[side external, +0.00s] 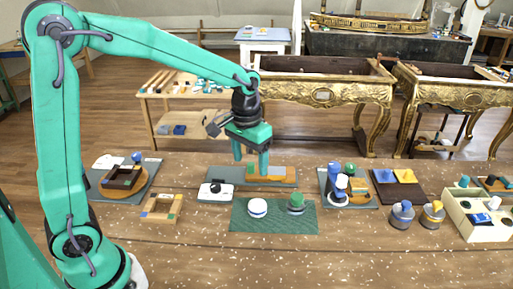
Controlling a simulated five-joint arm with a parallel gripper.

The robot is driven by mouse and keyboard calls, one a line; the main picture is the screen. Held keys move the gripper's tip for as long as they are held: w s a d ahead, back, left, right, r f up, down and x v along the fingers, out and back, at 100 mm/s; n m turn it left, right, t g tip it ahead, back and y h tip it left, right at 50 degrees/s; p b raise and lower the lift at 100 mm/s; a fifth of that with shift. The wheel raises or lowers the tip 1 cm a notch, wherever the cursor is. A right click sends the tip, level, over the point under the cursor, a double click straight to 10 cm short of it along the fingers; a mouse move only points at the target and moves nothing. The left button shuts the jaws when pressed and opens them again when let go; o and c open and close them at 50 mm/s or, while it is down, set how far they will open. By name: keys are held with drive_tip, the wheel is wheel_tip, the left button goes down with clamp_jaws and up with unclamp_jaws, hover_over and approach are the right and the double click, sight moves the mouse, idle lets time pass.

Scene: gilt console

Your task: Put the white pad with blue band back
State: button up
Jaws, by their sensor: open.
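The white pad with blue band (257,208) is a short round piece sitting on the left half of a green mat (272,224). A grey round piece with a green top (296,203) stands to its right on the same mat. My gripper (251,162) is open and points down behind the green mat, above or at a grey-blue mat (195,174) with a row of small blocks (276,171). The fingers appear empty. Whether the fingertips touch anything there is unclear, as they partly cover the row.
A white plate with a black knob (215,193) and a wooden tray (162,208) lie to the left. Blue pieces (336,185), a dark board (400,192), knobbed pots (402,215) and a compartmented white crate (483,231) stand right. The front table is clear.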

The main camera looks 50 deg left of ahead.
drive_tip(key=s+a+r+t, duration=0.1)
drive_tip(key=s+r, duration=0.3)
drive_tip(key=s, duration=0.5)
drive_tip(key=s+a+r+m+t, duration=0.1)
drive_tip(key=s+r+t, duration=0.2)
drive_tip(key=s, duration=0.5)
drive_tip(key=shift+s+a+r+t, duration=0.15)
drive_tip(key=shift+s+r+t, duration=0.2)
drive_tip(key=shift+s+t, duration=0.05)
